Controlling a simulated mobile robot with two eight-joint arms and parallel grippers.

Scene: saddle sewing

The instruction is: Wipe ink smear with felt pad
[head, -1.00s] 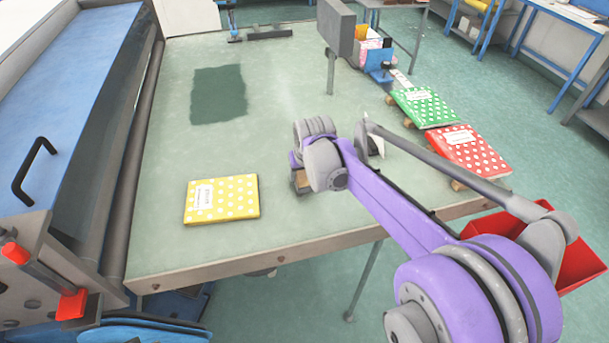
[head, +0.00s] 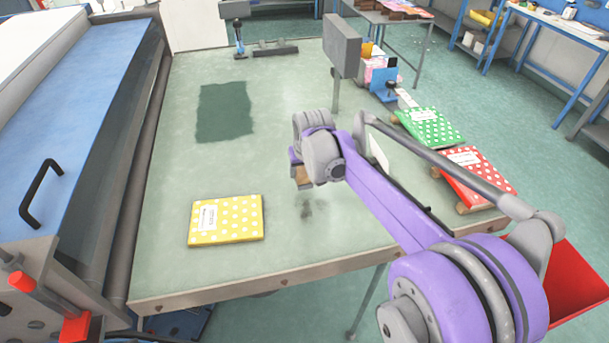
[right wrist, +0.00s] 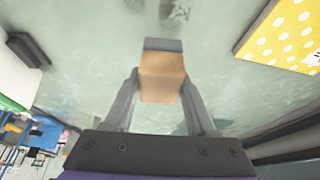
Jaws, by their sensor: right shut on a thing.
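The ink smear (head: 308,208) is a dark grey blotch on the pale green table, to the right of the yellow booklet. It also shows at the top edge of the right wrist view (right wrist: 174,9). My right gripper (right wrist: 160,88) is shut on the felt pad (right wrist: 162,78), a tan wooden block with a grey layer on its end. In the head view the pad (head: 301,177) shows only partly below my wrist, beyond the smear. I cannot tell whether it touches the table. My left gripper is not in view.
The yellow dotted booklet (head: 226,220) lies near the table's front. Green (head: 428,127) and red (head: 474,176) booklets lie at the right edge. A grey post-mounted box (head: 341,47) stands behind.

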